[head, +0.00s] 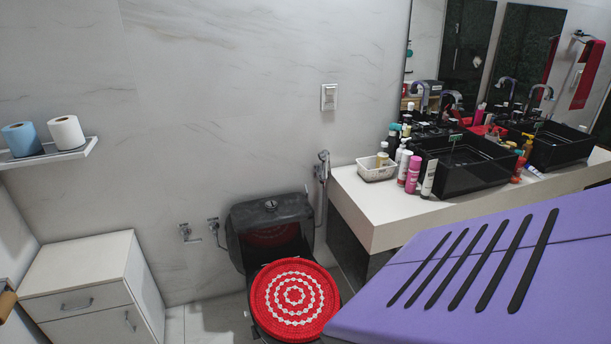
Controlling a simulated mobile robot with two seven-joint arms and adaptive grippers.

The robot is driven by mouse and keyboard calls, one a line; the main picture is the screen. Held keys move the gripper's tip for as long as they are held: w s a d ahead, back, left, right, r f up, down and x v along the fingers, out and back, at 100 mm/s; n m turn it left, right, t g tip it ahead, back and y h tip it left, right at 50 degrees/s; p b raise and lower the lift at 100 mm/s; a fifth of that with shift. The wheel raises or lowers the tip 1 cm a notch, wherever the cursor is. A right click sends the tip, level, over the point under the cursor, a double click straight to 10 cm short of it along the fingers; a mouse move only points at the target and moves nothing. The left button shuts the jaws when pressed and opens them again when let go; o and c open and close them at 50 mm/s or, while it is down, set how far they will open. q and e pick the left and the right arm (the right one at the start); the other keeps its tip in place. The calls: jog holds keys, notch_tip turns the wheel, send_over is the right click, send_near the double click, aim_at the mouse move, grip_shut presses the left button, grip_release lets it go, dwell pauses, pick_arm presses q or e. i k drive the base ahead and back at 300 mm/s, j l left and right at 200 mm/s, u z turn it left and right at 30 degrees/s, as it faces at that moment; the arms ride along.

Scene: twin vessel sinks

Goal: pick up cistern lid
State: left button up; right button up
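The black cistern (240,248) stands against the wall behind the toilet. Its dark cistern lid (290,203) lies on top, with a small round button (271,205) in the middle. The lid looks level and seated on the cistern. The toilet seat in front bears a round red cover (295,300) with white rings. Neither of my grippers is in view.
A white counter (375,215) with black sinks (465,165) and several bottles stands right of the toilet. A hand sprayer (322,165) hangs close right of the cistern. A white cabinet (85,265) stands left. A purple surface I cannot identify blocks the lower right.

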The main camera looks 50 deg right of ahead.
aim_at(253, 215)
jog(key=z, duration=1.45)
jog(key=i+j+z, duration=0.15)
jog(key=z, duration=0.7)
jog(key=i+j+z, duration=0.4)
jog(key=j, duration=0.2)
jog(key=j+z, duration=0.25)
jog(key=i+j, duration=0.1)
jog(key=j, duration=0.4)
jog(key=i+j, duration=0.15)
jog(key=j, duration=0.3)
jog(key=i+j+z, duration=0.1)
jog(key=j, duration=0.4)
jog(key=i+j, duration=0.1)
jog(key=j, duration=0.4)
